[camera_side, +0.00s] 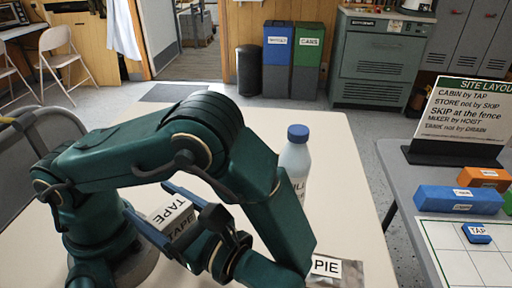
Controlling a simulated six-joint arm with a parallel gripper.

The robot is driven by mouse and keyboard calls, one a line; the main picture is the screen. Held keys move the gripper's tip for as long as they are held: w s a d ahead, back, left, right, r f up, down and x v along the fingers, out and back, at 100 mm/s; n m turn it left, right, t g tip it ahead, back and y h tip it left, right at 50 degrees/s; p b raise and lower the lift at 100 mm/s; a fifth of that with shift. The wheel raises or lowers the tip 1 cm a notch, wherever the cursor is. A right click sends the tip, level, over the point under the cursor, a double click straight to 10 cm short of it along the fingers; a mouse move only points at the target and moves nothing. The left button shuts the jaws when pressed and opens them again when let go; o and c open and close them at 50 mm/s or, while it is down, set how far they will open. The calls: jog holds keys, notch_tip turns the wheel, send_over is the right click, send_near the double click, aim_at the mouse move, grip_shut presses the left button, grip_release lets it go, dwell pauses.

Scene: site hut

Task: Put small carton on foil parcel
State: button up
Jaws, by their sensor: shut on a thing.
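The small carton (170,217), a box with white and dark faces lettered TAPE, is between the fingers of my gripper (152,204). My gripper is shut on it and points to the left, above the pale table. The foil parcel (351,273) lies on the table at the bottom edge of the side view, with a white label reading PIE. My arm hides its left part and the frame cuts off its front. The carton is to the left of the parcel and apart from it.
A white bottle (295,162) with a blue cap stands on the pale table (345,190) behind my arm. A grey side table on the right carries a sign (460,110), blue and orange blocks, and a gridded board (470,262). The pale table is clear right of the bottle.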

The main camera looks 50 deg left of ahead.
jog(key=s+d+n+g+h, duration=0.6)
jog(key=d+n+g+h, duration=0.3)
jog(key=n+g+h, duration=0.15)
jog(key=w+d+r+n+h, duration=0.2)
jog(key=d+r+n+h, duration=0.3)
jog(key=d+n+h, duration=0.65)
notch_tip(320, 180, up, 3)
jog(key=n+t+h, duration=1)
jog(key=t+h, duration=0.3)
jog(key=t, duration=0.3)
send_over(322, 282)
jog(key=shift+f, duration=4.8)
jog(key=o, duration=1.2)
jog(key=shift+f, duration=0.15)
jog(key=shift+o, duration=0.2)
